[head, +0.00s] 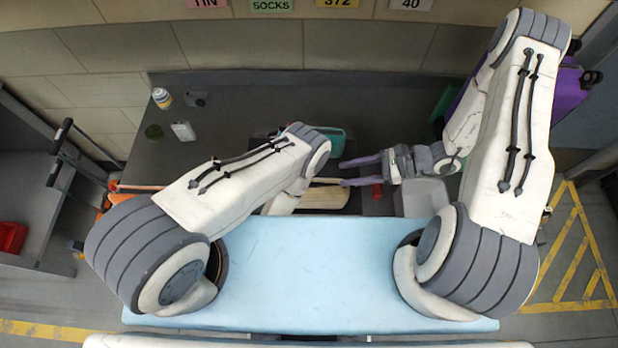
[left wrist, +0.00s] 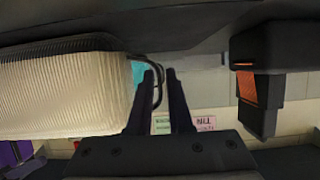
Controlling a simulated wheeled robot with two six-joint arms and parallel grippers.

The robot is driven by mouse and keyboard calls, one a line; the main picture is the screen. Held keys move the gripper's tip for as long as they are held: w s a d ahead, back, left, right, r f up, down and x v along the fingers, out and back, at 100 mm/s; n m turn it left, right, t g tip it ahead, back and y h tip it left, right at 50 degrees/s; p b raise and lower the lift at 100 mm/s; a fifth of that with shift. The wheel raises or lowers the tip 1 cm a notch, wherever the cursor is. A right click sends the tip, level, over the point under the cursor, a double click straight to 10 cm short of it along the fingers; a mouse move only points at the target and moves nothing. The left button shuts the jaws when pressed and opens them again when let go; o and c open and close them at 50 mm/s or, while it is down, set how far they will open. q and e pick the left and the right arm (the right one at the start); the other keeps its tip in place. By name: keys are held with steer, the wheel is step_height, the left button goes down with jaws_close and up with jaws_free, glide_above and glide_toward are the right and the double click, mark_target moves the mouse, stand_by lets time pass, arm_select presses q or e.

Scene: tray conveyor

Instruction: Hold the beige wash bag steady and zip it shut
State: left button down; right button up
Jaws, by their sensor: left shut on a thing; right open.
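The beige wash bag (head: 318,199) lies on the dark counter, partly hidden by my left arm in the head view. In the left wrist view its ribbed side (left wrist: 65,95) fills the left, with a dark zip edge and a thin dark loop (left wrist: 160,82). My left gripper (left wrist: 161,72) is shut on the bag by this loop, at the bag's end; my left arm hides it in the head view. My right gripper (head: 343,172) is open and empty. Its fingers point left, over or beside the bag's far right part; contact is unclear. The zip pull cannot be made out.
A small red item (head: 377,191) and a grey tray (head: 418,203) are right of the bag. A teal item (head: 337,136) lies behind it. A can (head: 162,98), white item (head: 183,131) and green cup (head: 153,132) stand at far left. The counter's back middle is clear.

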steer(key=x, duration=1.1)
steer(key=shift+a+f, duration=0.1)
steer(key=shift+a, duration=0.25)
jaws_close()
steer(key=shift+d, duration=0.1)
stand_by(0.8)
